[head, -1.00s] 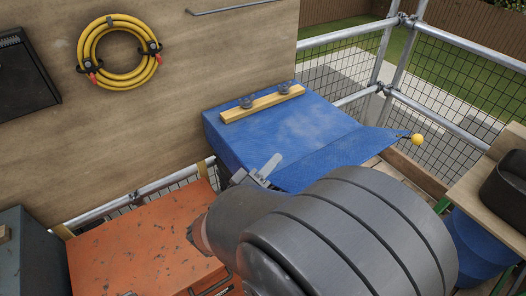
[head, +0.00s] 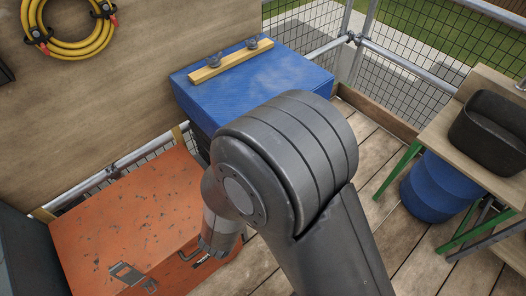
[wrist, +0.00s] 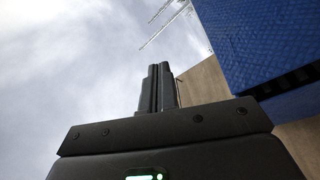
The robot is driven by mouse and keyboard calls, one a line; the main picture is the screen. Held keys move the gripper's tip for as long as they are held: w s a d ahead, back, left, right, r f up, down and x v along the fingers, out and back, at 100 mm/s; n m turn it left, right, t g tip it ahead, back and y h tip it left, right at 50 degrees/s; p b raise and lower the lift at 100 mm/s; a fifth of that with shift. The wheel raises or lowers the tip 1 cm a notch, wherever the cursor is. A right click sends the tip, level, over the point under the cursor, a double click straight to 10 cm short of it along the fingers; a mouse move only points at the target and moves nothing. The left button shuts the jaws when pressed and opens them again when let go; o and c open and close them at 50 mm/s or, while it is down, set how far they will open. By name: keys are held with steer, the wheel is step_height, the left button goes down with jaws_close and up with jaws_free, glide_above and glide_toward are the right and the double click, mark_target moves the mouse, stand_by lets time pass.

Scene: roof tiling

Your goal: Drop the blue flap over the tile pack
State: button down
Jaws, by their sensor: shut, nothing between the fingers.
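The blue flap (head: 255,85) lies over the top of the tile pack against the board wall. A dark side (head: 200,142) shows below its left edge. My arm hides its front, so I cannot tell how the free edge hangs; the yellow ball is not visible. In the wrist view, the blue sheet (wrist: 265,40) fills the upper right, with a dark strip beneath it. My gripper (wrist: 161,70) is shut and empty, its fingers pointing up beside the blue sheet, apart from it in the picture. The head view does not show the fingers.
A wooden batten (head: 231,62) with two knobs lies along the flap's back edge. An orange chest (head: 120,220) stands at left front. A workbench (head: 450,130) with a black bag and a blue drum (head: 440,188) stand right. Plank floor (head: 375,150) is clear between.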

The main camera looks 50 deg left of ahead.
steer(key=a+f+m+t+h, duration=0.2)
steer(key=a+f+m+h, duration=0.5)
steer(key=a+f+m, duration=0.4)
steer(key=shift+f+m+t, duration=0.3)
steer(key=shift+f+m, duration=2.2)
steer(key=shift+m, duration=1.4)
steer(key=shift+h, duration=0.3)
steer(key=s+a, duration=0.3)
steer(key=s, duration=0.6)
steer(key=shift+s, duration=0.2)
steer(key=shift+a, duration=0.1)
